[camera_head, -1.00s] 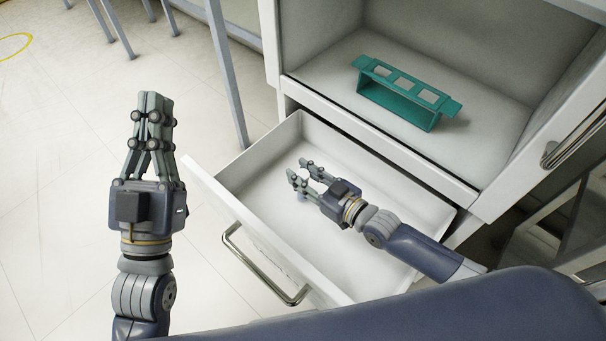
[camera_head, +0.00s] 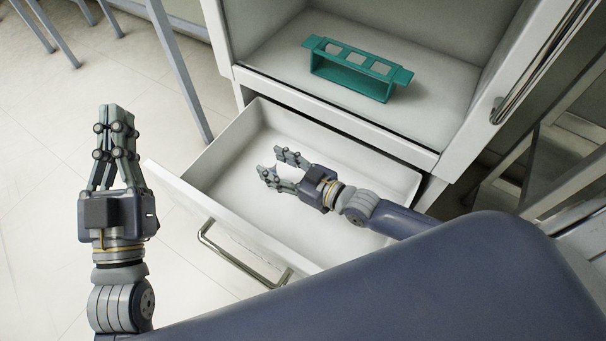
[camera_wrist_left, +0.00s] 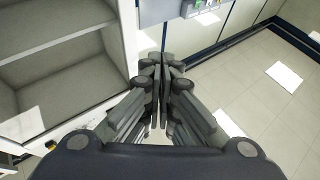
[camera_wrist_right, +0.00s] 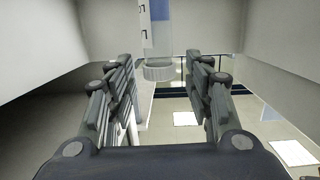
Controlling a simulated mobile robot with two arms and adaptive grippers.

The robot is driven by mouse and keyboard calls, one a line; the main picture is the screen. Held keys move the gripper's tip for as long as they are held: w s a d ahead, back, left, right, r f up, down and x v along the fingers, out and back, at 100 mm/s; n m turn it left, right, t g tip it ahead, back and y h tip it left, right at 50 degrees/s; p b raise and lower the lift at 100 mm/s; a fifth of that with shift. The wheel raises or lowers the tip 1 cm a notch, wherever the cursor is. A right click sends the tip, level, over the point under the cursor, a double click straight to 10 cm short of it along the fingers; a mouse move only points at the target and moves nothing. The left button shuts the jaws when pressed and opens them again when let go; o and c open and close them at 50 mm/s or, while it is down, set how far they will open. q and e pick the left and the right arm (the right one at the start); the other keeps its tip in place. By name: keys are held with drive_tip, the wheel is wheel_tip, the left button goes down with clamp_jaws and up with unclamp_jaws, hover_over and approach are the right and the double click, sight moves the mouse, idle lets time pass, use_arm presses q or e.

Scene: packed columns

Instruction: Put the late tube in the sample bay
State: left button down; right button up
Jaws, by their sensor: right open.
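My right gripper (camera_head: 270,161) is open, inside or just above the pulled-out white drawer (camera_head: 226,178). In the right wrist view, a pale capped cylinder (camera_wrist_right: 158,70) with a white and blue body shows beyond and between the open fingers. It looks like a tube, but I cannot tell for sure. My left gripper (camera_head: 117,108) is raised to the left of the drawer. Its fingers are together, with nothing visible between them, also in the left wrist view (camera_wrist_left: 164,60). A teal rack (camera_head: 350,83) with three square openings stands on the cabinet shelf, and no tube shows in it.
The white cabinet shelf (camera_head: 285,60) lies above and behind the drawer. The drawer's metal handle (camera_head: 240,262) faces the front left. An upright cabinet handle (camera_head: 545,62) is at the right. The floor on the left is clear, with table legs at the back.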

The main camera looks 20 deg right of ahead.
drive_tip(key=p+v, duration=0.2)
drive_tip(key=v, duration=0.8)
drive_tip(key=w+a+r+m, duration=0.1)
drive_tip(key=a+r, duration=0.7)
drive_tip(key=r, duration=0.1)
use_arm(q)
wheel_tip(320, 180, down, 12)
drive_tip(key=a+g+y, duration=0.1)
drive_tip(key=g+y, duration=0.1)
drive_tip(key=g, duration=0.5)
drive_tip(key=shift+w+a+f, duration=0.15)
drive_tip(key=shift+w+a, duration=0.15)
drive_tip(key=shift+w, duration=0.05)
use_arm(e)
drive_tip(key=d+r+m+t+h, duration=0.2)
drive_tip(key=d+r+h, duration=0.4)
drive_tip(key=r, duration=0.3)
drive_tip(key=shift+w+d+m, duration=0.4)
drive_tip(key=shift+w+m, duration=0.05)
drive_tip(key=shift+m, duration=0.35)
use_arm(q)
drive_tip(key=shift+f, duration=0.1)
use_arm(e)
drive_tip(key=shift+f, duration=0.1)
